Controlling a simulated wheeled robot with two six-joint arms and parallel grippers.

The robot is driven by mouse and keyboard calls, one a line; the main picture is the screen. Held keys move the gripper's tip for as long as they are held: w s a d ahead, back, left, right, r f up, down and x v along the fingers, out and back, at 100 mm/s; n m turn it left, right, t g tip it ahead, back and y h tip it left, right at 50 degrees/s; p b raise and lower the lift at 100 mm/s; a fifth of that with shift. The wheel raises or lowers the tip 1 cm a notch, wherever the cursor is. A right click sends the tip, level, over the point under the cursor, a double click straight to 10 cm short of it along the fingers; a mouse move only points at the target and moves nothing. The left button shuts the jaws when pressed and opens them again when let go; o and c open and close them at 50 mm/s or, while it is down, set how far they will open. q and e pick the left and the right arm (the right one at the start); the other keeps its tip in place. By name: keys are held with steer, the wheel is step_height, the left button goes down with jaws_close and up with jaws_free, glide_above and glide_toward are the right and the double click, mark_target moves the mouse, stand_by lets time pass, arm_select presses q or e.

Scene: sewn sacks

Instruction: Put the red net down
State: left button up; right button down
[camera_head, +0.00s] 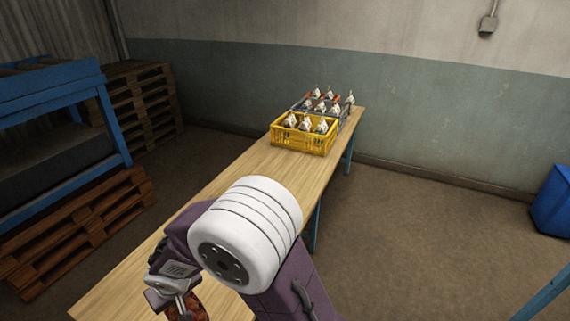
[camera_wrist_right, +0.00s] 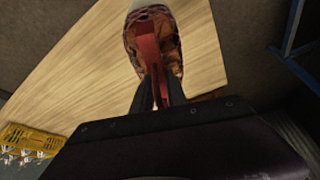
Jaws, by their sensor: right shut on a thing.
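The red net (camera_head: 190,307), a mesh sack with brown-red contents, shows partly at the bottom of the head view beside my right gripper (camera_head: 174,287). In the right wrist view the red net (camera_wrist_right: 172,50) hangs at the tips of my right gripper (camera_wrist_right: 158,90), which is shut on its red top strip. The net is over the near end of the wooden table (camera_head: 215,187). I cannot tell whether its underside touches the tabletop. My arm hides part of the net in the head view. My left gripper is not in view.
A yellow crate (camera_head: 303,143) with several white-topped sacks stands toward the far end of the table, with another filled crate (camera_head: 345,113) behind it. The tabletop between my arm and the yellow crate is clear. Wooden pallets (camera_head: 75,225) and a blue rack (camera_head: 112,118) stand left.

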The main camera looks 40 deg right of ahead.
steer(key=w+d+r+m+h, duration=0.1)
steer(key=w+d+r+m, duration=0.3)
steer(key=d, duration=0.8)
steer(key=w+d+m+h, duration=0.1)
steer(key=w+d+m, duration=0.35)
steer(key=d, duration=0.75)
steer(key=s+d+f+m+g+h, duration=0.1)
steer(key=s+d, duration=0.2)
steer(key=d, duration=0.8)
steer(key=w+a+f+p, duration=0.1)
steer(key=w+a+f, duration=0.6)
steer(key=a+f, duration=0.2)
step_height(320, 180, down, 2)
steer(key=shift+w+f+p, duration=0.1)
steer(key=shift+w+p, duration=0.1)
steer(key=shift+p, duration=0.2)
steer(key=c, duration=1.3)
jaws_free()
steer(key=shift+s+a, duration=0.1)
